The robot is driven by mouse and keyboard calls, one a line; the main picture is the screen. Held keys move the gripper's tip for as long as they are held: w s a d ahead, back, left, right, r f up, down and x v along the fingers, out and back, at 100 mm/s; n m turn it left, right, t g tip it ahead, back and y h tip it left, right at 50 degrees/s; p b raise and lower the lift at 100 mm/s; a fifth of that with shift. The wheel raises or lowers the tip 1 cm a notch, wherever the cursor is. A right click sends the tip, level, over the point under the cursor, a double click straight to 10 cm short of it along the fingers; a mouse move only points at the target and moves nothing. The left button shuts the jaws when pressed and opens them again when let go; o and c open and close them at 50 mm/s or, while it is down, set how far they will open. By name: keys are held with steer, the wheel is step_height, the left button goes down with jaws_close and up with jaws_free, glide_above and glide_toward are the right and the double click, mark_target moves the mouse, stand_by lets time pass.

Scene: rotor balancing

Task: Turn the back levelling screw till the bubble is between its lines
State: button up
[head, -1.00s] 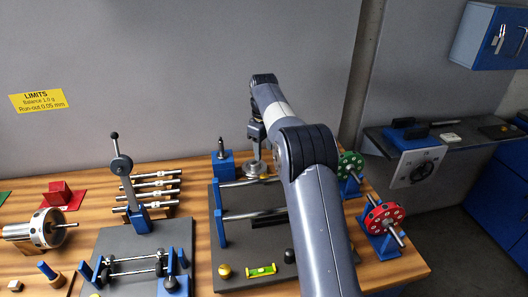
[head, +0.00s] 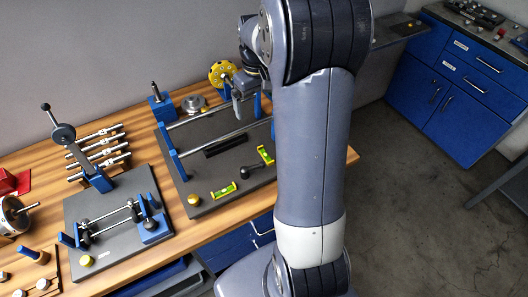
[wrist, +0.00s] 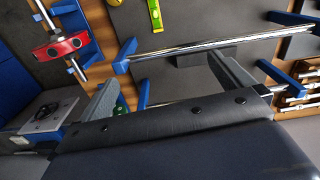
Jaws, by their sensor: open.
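The balancing stand (head: 180,183) is a dark plate with two steel rails on blue posts. A yellow-green level vial (head: 223,190) lies at its front edge and a second vial (head: 265,155) stands at the right side. The vial (wrist: 155,14) also shows at the top of the wrist view; its bubble is too small to judge. A brass knob (head: 193,199) sits at the front left corner and a black knob (head: 251,172) between the vials. I cannot make out the back levelling screw. My gripper (head: 243,95) hangs over the stand's back right; in the wrist view its jaws (wrist: 165,88) are apart and empty.
A yellow wheel (head: 222,73) is behind my gripper, and a blue block with a pin (head: 160,104) and a silver disc (head: 195,104) stand at the back. A red wheel (wrist: 60,47) shows in the wrist view. A second fixture (head: 110,250) stands left.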

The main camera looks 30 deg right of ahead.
steer(key=shift+m, duration=0.5)
steer(key=s+f+b, duration=0.1)
steer(key=f+b, duration=0.1)
steer(key=f, duration=0.1)
steer(key=s+f+b, duration=0.1)
steer(key=f+b, duration=0.1)
steer(key=f, duration=0.1)
steer(key=s+f+b, duration=0.2)
steer(key=f+b, duration=0.1)
steer(key=f, duration=0.1)
steer(key=shift+s+d, duration=0.1)
stand_by(0.3)
step_height(320, 180, up, 10)
steer(key=p, duration=0.7)
